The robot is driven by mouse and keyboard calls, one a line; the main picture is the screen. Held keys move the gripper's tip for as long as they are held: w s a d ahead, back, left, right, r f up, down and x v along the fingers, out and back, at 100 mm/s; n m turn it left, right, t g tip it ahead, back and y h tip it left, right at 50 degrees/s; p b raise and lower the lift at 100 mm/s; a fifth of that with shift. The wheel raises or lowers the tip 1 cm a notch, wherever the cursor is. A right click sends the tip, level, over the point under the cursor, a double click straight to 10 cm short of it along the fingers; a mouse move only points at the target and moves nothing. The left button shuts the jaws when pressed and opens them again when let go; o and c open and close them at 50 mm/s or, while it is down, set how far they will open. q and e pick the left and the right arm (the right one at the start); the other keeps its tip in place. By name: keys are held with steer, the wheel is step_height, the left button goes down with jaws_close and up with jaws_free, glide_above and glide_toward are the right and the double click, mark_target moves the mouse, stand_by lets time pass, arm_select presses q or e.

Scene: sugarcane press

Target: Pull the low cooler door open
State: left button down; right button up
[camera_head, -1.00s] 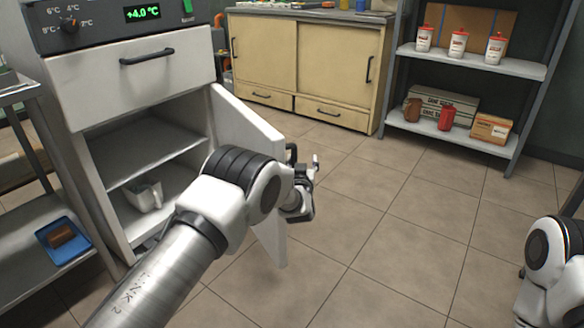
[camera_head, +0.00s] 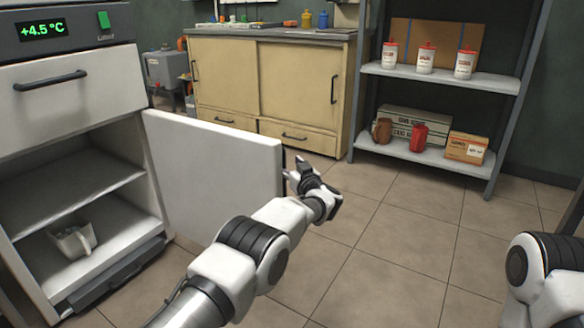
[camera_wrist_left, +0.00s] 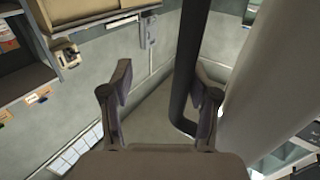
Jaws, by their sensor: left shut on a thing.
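The low cooler door (camera_head: 215,170) is a white panel standing wide open to the right of the cooler (camera_head: 68,62). Its inner face is turned toward me. The cooler's inside shows a shelf (camera_head: 70,192) and a pale jug (camera_head: 72,240) below it. My left gripper (camera_head: 299,174) is at the door's free edge, shut on the door handle, which the panel mostly hides in the head view. In the left wrist view the dark handle bar (camera_wrist_left: 184,60) runs between the fingers of the left gripper (camera_wrist_left: 163,85), close to the right finger. My right gripper is out of view.
A drawer with a black handle (camera_head: 50,80) is above the opening. A beige cabinet (camera_head: 265,85) stands behind the door. A metal rack (camera_head: 440,78) with bottles and boxes stands at the back right. The tiled floor (camera_head: 385,240) in front is clear.

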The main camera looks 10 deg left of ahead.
arm_select(q)
steer(key=shift+w+a+r, duration=0.1)
steer(key=shift+a+r, duration=0.25)
steer(key=shift+a, duration=0.25)
steer(key=c, duration=1)
jaws_free()
steer(key=shift+a+f, duration=0.15)
steer(key=shift+a, duration=0.4)
steer(key=shift+c, duration=0.5)
steer(key=shift+d+f, duration=0.1)
steer(key=shift+d, duration=0.05)
